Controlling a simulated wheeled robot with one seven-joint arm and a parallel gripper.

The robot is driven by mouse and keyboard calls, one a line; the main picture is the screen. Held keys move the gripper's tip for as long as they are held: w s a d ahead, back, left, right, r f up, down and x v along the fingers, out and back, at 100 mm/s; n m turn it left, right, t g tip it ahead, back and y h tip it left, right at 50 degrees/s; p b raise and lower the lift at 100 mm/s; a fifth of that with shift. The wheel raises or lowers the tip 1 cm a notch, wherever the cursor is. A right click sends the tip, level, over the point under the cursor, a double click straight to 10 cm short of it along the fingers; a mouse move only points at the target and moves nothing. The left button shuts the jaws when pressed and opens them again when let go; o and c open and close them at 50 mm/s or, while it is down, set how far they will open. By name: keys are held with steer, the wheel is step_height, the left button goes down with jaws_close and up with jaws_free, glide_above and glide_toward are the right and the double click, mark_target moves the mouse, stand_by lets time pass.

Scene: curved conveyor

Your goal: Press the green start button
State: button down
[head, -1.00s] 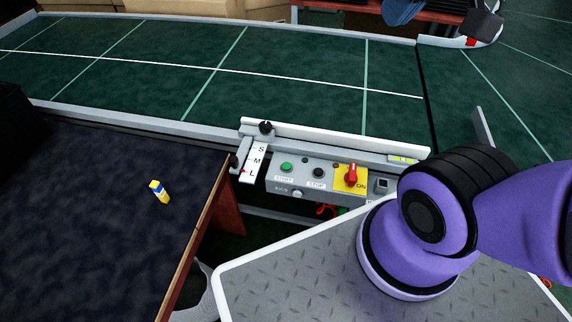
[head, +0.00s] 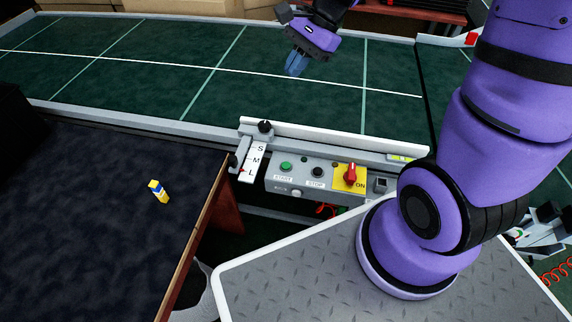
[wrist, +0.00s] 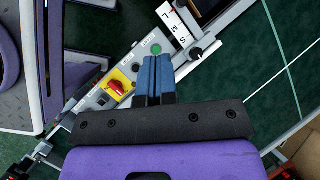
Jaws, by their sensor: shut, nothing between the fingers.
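The green start button (head: 286,167) is at the left end of the grey control panel (head: 275,184), above a START label. It also shows in the wrist view (wrist: 156,49), just beyond my fingertips. My gripper (head: 295,66) is shut and empty, with its blue fingers pointing down. In the head view it is above the green conveyor belt, apart from the panel and farther back than the button.
Beside the start button are a black stop button (head: 318,172) and a red rotary switch (head: 351,174) on a yellow plate. An S-M-L lever scale (head: 256,162) stands left of the panel. A dark table (head: 90,230) holds a small yellow-and-blue item (head: 158,191). The conveyor belt (head: 140,75) is clear.

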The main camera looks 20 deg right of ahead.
steer(key=w+f+m+y, duration=0.1)
steer(key=w+f+m, duration=0.15)
steer(key=f, duration=0.25)
steer(key=w+f+m+y, duration=0.1)
steer(key=f+m, duration=0.3)
steer(key=f, duration=0.2)
steer(key=m, duration=0.8)
glide_above(286, 163)
step_height(286, 163, down, 15)
steer(key=shift+s+r+y, duration=0.1)
steer(key=shift+r+y, duration=0.05)
steer(key=shift+y, duration=0.15)
steer(key=shift+f, duration=4.4)
steer(key=shift+f, duration=0.4)
